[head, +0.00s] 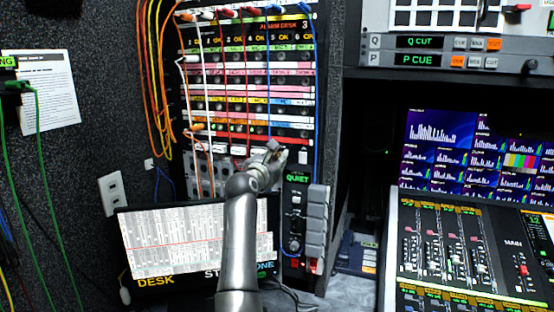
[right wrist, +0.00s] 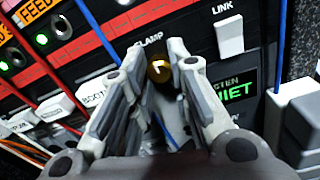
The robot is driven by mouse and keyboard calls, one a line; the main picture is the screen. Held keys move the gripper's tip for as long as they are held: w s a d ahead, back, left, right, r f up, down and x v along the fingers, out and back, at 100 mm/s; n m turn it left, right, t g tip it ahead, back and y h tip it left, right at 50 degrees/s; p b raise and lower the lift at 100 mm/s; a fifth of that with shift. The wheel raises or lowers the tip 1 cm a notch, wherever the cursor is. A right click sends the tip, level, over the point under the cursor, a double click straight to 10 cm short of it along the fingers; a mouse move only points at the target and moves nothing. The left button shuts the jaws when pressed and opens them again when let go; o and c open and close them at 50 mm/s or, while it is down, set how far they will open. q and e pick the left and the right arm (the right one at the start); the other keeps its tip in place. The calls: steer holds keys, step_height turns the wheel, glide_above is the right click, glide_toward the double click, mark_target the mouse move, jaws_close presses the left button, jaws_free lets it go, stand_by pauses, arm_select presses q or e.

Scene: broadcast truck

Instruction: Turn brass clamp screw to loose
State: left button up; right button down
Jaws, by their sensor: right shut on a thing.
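The brass clamp screw (right wrist: 157,71) shows in the right wrist view as a small round gold head with a light mark on it, under the lettering "CLAMP" on the black panel. My right gripper (right wrist: 153,85) has its two grey fingers on either side of the screw and is shut on it. In the head view, my right gripper (head: 275,153) is at the lower right part of the patch panel, and the screw is hidden there behind it. My left gripper is not in view.
A white LINK switch (right wrist: 229,38) sits right of the screw, and a BOOST switch (right wrist: 92,94) left of it. Red and blue cables hang close by. The green QUIET display (head: 296,179) and a grey handset (head: 318,215) stand right of my arm.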

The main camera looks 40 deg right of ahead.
steer(key=m+b, duration=0.3)
steer(key=b, duration=0.1)
steer(key=shift+r+b, duration=0.1)
steer(key=shift+b, duration=0.2)
stand_by(0.3)
steer(key=c, duration=1.3)
jaws_free()
steer(key=v, duration=0.7)
steer(key=shift+s+a, duration=0.2)
steer(key=shift+a, duration=0.05)
